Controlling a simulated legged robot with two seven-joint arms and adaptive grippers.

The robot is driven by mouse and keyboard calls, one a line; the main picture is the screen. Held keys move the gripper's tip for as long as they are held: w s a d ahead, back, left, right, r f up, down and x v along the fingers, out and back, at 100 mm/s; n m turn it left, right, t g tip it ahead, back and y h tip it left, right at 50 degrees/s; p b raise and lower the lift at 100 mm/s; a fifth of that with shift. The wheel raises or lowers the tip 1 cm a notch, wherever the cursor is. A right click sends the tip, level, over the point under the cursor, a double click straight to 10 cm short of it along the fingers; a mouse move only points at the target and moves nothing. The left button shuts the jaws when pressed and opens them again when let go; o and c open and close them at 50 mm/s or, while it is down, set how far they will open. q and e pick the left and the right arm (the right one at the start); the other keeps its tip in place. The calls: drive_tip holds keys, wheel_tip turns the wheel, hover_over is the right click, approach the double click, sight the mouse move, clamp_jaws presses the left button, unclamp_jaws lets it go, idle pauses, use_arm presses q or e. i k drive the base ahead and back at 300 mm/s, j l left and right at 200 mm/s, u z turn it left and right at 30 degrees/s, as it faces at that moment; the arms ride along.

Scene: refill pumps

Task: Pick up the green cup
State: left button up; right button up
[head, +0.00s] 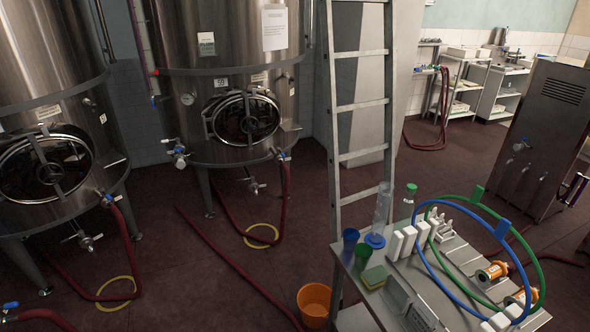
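A small green cup (362,256) stands on the metal table (440,268) at the lower right of the head view. A blue cup (350,241) stands just behind and left of it, and the two look close together. A round blue piece (375,241) lies to the right of the green cup. A green and yellow sponge (374,278) lies in front of it. Neither of my grippers shows in the head view.
A clear cylinder (383,207) and a green-capped bottle (410,194) stand behind the cups. Blue (432,268) and green hoses loop over the table's right part. A ladder (361,108) rises close behind its left end. An orange bucket (314,304) stands on the floor left of it.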

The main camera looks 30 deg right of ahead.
sight(363, 252)
drive_tip(key=i+z, duration=0.25)
drive_tip(key=z, duration=0.25)
drive_tip(key=i+j+z, duration=0.15)
drive_tip(key=z, duration=0.3)
drive_tip(key=i+j+z, duration=0.2)
drive_tip(key=z, duration=0.3)
drive_tip(key=i+j+z, duration=0.2)
drive_tip(key=z, duration=0.3)
drive_tip(key=i+j+z, duration=0.1)
drive_tip(key=j+z, duration=0.35)
